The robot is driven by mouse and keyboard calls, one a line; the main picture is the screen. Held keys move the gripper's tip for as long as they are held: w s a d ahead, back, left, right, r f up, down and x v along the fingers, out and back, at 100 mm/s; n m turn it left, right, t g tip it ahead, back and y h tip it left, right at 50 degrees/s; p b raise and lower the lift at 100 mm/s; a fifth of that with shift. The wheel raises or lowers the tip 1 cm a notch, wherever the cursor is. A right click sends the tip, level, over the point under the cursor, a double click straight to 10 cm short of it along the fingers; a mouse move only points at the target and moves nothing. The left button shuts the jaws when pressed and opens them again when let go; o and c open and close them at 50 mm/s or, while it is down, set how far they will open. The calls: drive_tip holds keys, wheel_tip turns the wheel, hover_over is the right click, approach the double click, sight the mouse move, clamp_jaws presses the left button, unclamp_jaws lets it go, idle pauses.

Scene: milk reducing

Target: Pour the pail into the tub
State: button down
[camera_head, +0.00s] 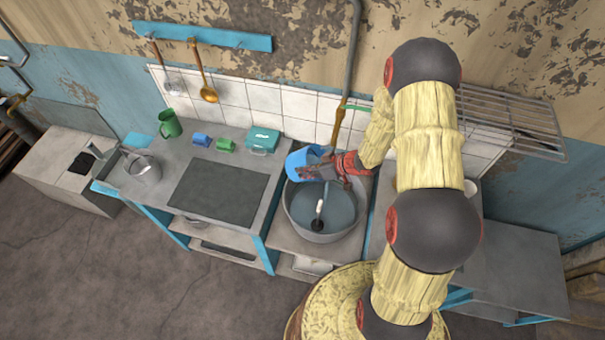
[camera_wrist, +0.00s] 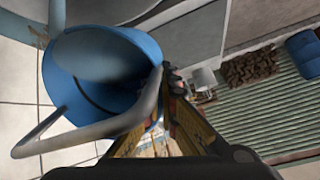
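A blue pail (camera_head: 300,162) is held above the back left rim of the large grey round tub (camera_head: 292,208). In the head view the pail looks tilted. The tub holds bluish-grey liquid or a similarly coloured bottom, and a white-and-black stick-like thing (camera_head: 319,212) in it. My gripper (camera_head: 333,170) is at the pail's right side. In the wrist view the pail (camera_wrist: 58,75) has its open mouth toward the camera, with a grey bail handle (camera_wrist: 75,140) looping across. My fingers (camera_wrist: 167,92) close on the pail's right edge; their exact contact is partly hidden.
A counter left of the tub carries a green jug (camera_head: 170,124), small blue (camera_head: 201,139) and green (camera_head: 225,144) cups, a teal box (camera_head: 264,140) and a metal pot (camera_head: 145,170). A wall pipe (camera_head: 346,75) runs down behind the tub. A wire rack (camera_head: 515,115) hangs at right.

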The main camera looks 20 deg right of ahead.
drive_tip(key=shift+s+d+t+y+b, duration=0.15)
drive_tip(key=shift+d+t+y+b, duration=0.3)
drive_tip(key=shift+b, duration=0.85)
drive_tip(key=y+b, duration=0.1)
drive_tip(key=s+d+t+y+b, duration=0.1)
drive_tip(key=shift+f+t+b, duration=0.25)
drive_tip(key=shift+f+b, duration=0.05)
drive_tip(key=d+t+y+b, duration=0.1)
drive_tip(key=b, duration=0.1)
drive_tip(key=s+f+t+y+b, duration=0.1)
drive_tip(key=b, duration=0.1)
drive_tip(key=d+y+b, duration=0.1)
drive_tip(key=b, duration=0.1)
drive_tip(key=shift+s+d+f+m+t+y+b, duration=0.3)
drive_tip(key=shift+s+d+t+y+b, duration=0.05)
drive_tip(key=shift+s+t, duration=0.05)
drive_tip(key=shift+s+d+b, duration=0.15)
drive_tip(key=shift+d+b, duration=0.1)
drive_tip(key=shift+b, duration=0.3)
drive_tip(key=shift+r+y, duration=0.3)
drive_tip(key=shift+p, duration=0.3)
